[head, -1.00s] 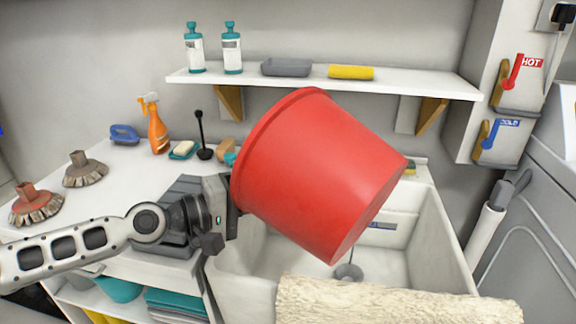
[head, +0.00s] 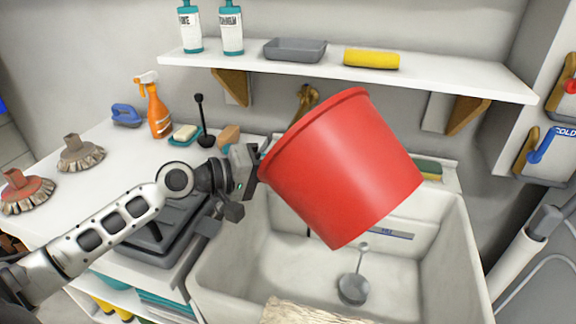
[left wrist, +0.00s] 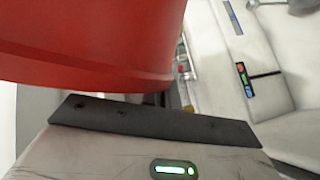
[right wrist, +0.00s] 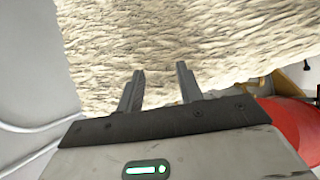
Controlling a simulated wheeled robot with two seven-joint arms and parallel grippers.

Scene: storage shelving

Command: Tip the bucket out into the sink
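The red bucket (head: 345,170) hangs tilted in the air over the white sink (head: 455,250). Its rim is toward the upper left and its base toward the lower right. Its inside is hidden. My left gripper (head: 258,165) is at the rim side and holds the bucket; its fingertips are hidden. In the left wrist view the bucket (left wrist: 90,40) fills the upper left. My right gripper (right wrist: 158,85) shows two fingers apart with nothing visibly gripped, close to a rough beige surface. The bucket also shows at the right of that view (right wrist: 298,130).
The beige woolly thing (head: 310,313) is at the bottom edge near the sink's front. A shelf (head: 420,80) with bottles, a grey tray and a yellow roll runs above the sink. The counter at left holds an orange spray bottle (head: 157,112) and brushes. A grey drain piece (head: 353,288) lies in the sink.

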